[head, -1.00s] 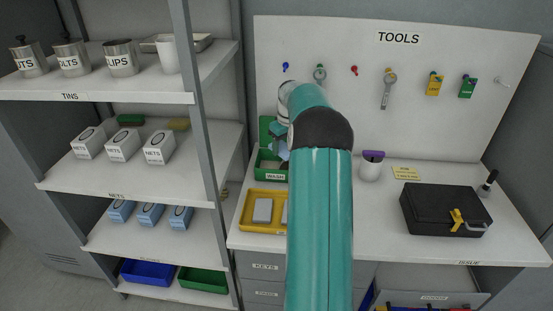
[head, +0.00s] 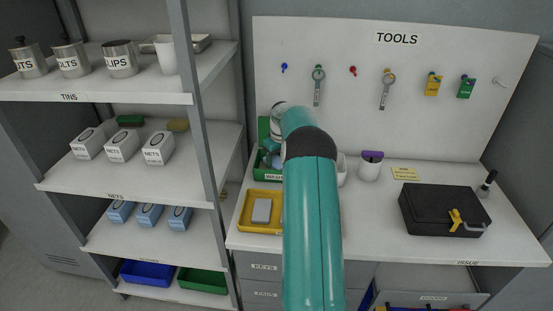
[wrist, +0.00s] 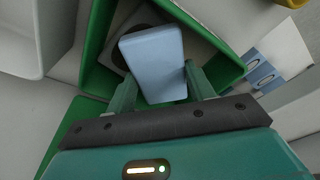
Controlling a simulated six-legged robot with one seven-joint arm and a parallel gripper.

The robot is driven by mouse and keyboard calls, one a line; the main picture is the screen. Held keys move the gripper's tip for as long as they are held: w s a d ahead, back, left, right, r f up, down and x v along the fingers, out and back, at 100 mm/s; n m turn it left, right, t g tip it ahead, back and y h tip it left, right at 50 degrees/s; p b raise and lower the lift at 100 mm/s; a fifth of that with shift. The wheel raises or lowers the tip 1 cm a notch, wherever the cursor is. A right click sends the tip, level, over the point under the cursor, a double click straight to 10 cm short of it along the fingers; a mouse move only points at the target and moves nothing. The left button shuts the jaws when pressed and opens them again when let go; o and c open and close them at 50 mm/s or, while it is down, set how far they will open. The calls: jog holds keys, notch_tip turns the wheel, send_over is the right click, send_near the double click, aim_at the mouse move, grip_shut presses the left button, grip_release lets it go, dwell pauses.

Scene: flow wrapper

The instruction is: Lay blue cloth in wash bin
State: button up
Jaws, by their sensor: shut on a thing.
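The blue cloth (wrist: 153,58) is a pale blue, flat block-like piece between the fingers of my gripper (wrist: 160,71) in the wrist view. My gripper is shut on it. The green wash bin (wrist: 93,62) surrounds the cloth in the wrist view, and the cloth is over or inside its opening; I cannot tell whether it touches the floor. In the head view the wash bin (head: 265,177) stands on the bench at the left, partly hidden by my arm.
A yellow tray (head: 246,222) with a grey block stands in front of the bin. A white cup with a purple top (head: 370,166) and a black case (head: 444,210) are to the right. Shelves (head: 130,165) stand at the left. The tool board (head: 420,125) is behind.

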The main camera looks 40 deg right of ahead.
jog(key=shift+f, duration=0.55)
jog(key=o, duration=1.1)
jog(key=shift+r, duration=0.15)
jog(key=r, duration=0.4)
jog(key=s+r, duration=0.1)
jog(key=r, duration=0.7)
jog(key=shift+s+a+r, duration=0.1)
jog(key=shift+s+r, duration=0.3)
